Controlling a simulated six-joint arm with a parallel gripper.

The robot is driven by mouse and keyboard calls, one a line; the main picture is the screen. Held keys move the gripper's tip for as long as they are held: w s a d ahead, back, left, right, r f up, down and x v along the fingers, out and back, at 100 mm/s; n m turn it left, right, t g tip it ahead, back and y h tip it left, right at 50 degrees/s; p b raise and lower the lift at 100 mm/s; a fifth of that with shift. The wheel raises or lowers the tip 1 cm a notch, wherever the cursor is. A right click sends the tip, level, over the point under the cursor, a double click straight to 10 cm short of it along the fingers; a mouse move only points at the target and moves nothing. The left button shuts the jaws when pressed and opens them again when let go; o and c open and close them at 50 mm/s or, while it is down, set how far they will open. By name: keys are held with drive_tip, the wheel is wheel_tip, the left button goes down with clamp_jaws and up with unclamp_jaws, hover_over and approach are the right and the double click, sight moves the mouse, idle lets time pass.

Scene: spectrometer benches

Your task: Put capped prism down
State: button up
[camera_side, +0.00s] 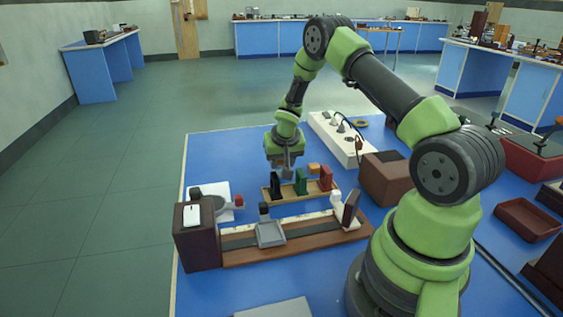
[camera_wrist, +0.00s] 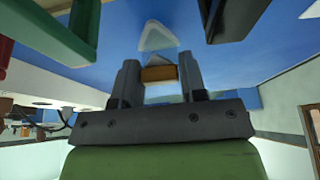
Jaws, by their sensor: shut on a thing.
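My gripper (camera_wrist: 160,78) is shut on a small orange-brown block, which looks like the cap (camera_wrist: 159,73) of the prism. A pale, clear triangular shape, which looks like the prism (camera_wrist: 158,38), shows just beyond the fingertips in the wrist view. In the side view my gripper (camera_side: 287,172) hangs low over the small wooden rack (camera_side: 266,194), near its black and green plates. The prism cannot be made out there, and I cannot tell how high it is held.
The rack holds a black plate (camera_side: 275,189), a green plate (camera_side: 300,182) and a red plate (camera_side: 326,178). In front lies a long wooden rail bench (camera_side: 310,241) with a grey platform (camera_side: 270,233). A dark box (camera_side: 197,243) stands at its left end. A brown box (camera_side: 385,180) stands to the right.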

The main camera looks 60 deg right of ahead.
drive_tip(key=shift+f, duration=0.25)
drive_tip(key=shift+f, duration=0.15)
drive_tip(key=o, duration=0.9)
drive_tip(key=shift+f, duration=0.1)
drive_tip(key=shift+o, duration=0.2)
